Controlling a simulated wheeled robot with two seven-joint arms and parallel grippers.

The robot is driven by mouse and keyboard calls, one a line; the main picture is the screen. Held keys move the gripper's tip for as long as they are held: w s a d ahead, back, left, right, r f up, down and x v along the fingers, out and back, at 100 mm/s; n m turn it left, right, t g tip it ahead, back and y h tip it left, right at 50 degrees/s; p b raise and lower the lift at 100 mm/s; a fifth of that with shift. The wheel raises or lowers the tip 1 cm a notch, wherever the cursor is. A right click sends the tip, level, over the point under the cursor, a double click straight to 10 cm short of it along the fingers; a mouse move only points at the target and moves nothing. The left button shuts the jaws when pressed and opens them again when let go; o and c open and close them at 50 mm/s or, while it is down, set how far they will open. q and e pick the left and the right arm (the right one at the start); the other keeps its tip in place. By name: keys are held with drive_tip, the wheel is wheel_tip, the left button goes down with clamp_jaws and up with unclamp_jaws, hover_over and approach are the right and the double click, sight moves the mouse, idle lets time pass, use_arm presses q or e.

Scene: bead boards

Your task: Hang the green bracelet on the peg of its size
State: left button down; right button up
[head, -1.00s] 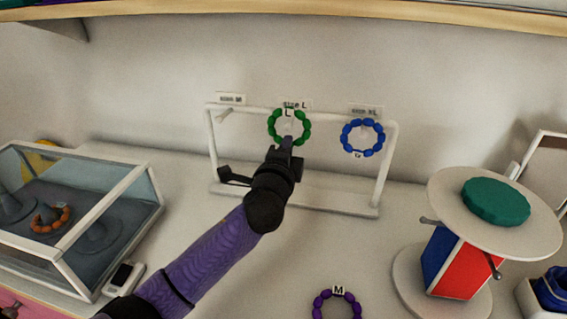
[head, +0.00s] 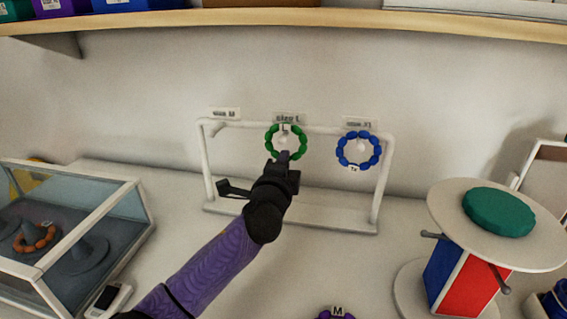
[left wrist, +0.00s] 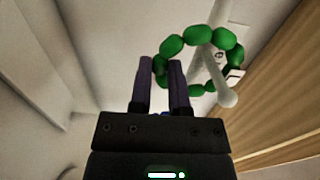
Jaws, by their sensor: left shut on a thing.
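The green bracelet (head: 270,143), with a white L tag at its top, is at the middle peg of the white rack, under the size L sign (head: 289,118). In the left wrist view the green bracelet (left wrist: 170,46) encircles the white peg (left wrist: 219,76), whose round knob shows past the beads. In the head view the peg's knob (head: 282,142) shows inside the ring. My left gripper (left wrist: 162,68) is shut on the bracelet's near lower edge; it also shows in the head view (head: 284,157). Its fingers partly hide the gripped bead. My right gripper is out of view.
A blue XL bracelet (head: 375,150) hangs on the right peg. The size M peg (head: 215,129) at left is bare. A purple M bracelet (head: 336,314) lies on the counter. A glass case (head: 100,225) stands left, a round-topped stand (head: 450,205) right, a shelf (head: 330,17) above.

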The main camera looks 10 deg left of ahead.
use_arm(q)
drive_tip(key=c, duration=0.5)
unclamp_jaws()
